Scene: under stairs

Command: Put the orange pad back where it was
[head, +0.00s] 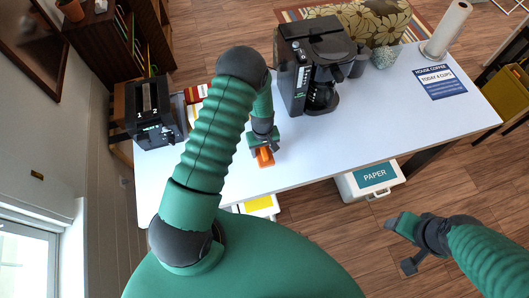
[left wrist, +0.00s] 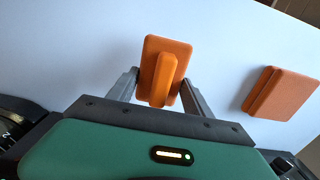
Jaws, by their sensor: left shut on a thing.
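An orange pad (left wrist: 182,52) with a raised bar along its middle sits between the fingers of my left gripper (left wrist: 158,92). The gripper is shut on the bar. In the head view the pad (head: 265,157) shows just below my left gripper (head: 264,147), over the near part of the white table (head: 330,145). I cannot tell whether it touches the table. A second, duller orange block (left wrist: 282,93) lies to the right in the left wrist view; I cannot make it out in the head view. My right gripper (head: 405,244) is open and empty beyond the table's near edge.
A black coffee maker (head: 316,65) stands behind my left gripper. A black machine (head: 155,112) is at the table's left end. A coffee sign (head: 441,82) and paper roll (head: 447,30) are at the right. A PAPER bin (head: 371,181) stands below the near edge. The table's middle right is clear.

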